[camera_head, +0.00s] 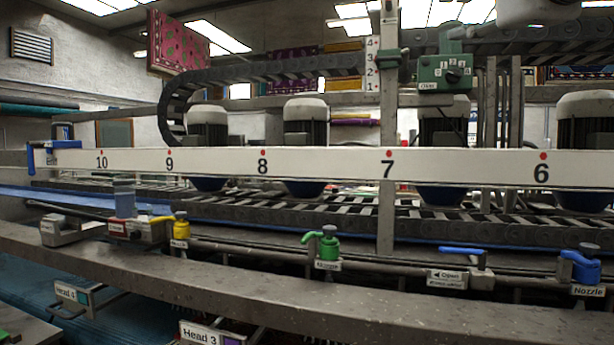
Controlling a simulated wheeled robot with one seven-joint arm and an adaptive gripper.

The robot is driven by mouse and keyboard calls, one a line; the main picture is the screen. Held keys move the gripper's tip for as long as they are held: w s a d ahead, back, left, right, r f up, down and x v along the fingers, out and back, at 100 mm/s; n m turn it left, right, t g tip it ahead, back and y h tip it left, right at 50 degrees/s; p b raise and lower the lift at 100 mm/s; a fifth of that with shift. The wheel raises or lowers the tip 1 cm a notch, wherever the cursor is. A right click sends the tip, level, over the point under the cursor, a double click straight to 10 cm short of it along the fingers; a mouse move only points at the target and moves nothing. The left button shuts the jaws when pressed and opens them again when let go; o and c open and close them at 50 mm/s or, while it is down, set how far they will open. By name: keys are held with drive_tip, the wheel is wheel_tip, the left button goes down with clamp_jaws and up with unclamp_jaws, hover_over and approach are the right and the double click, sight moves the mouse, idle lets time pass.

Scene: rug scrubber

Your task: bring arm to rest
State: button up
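My gripper is not in view, so I cannot see whether it is open or shut or what is near it. A pale rounded part shows at the top right edge, cut off by the frame; I cannot tell whether it belongs to my arm. The rug scrubber fills the view, with a white numbered rail (330,165) running across it from 10 at the left to 6 at the right.
A grey metal beam (300,298) crosses the front. Behind it are a yellow valve (181,229), a green valve (328,245), a blue lever (462,251) and a blue nozzle valve (580,267).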

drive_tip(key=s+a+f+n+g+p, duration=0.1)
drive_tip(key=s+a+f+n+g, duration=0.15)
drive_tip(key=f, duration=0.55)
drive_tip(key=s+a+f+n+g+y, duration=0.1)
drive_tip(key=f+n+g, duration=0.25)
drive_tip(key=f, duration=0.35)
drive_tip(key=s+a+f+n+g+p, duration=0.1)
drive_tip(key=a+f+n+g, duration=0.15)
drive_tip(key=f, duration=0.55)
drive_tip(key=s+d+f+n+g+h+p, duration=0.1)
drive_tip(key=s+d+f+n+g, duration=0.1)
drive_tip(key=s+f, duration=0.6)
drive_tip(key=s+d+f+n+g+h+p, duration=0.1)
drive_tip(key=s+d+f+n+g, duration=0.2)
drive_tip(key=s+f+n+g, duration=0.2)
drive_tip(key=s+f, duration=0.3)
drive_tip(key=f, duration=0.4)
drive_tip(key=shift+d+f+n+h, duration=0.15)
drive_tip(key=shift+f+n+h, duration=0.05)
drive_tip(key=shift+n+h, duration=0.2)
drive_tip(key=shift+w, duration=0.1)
